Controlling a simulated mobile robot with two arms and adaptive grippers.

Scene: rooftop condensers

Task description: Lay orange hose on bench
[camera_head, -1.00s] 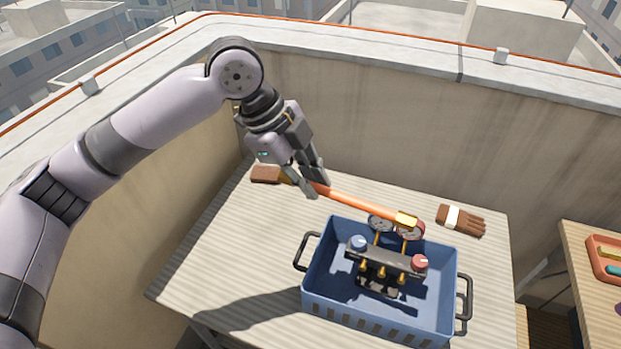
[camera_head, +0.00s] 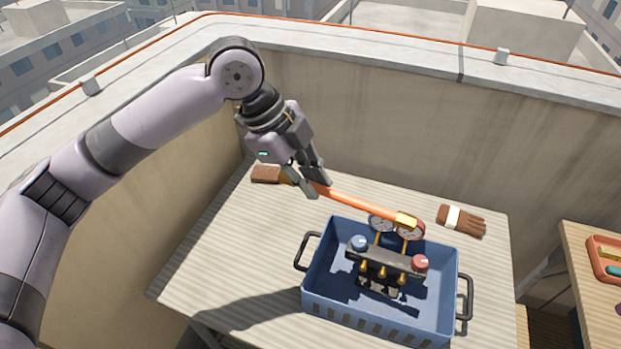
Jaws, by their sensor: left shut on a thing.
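The orange hose (camera_head: 360,206) is a short straight piece with a brass end at its right. My left gripper (camera_head: 312,191) is shut on it near its left end. My right gripper does not show.
A blue crate (camera_head: 330,299) with black handles holds a gauge manifold (camera_head: 385,262). The bench's left part is clear. A second table (camera_head: 592,285) stands right.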

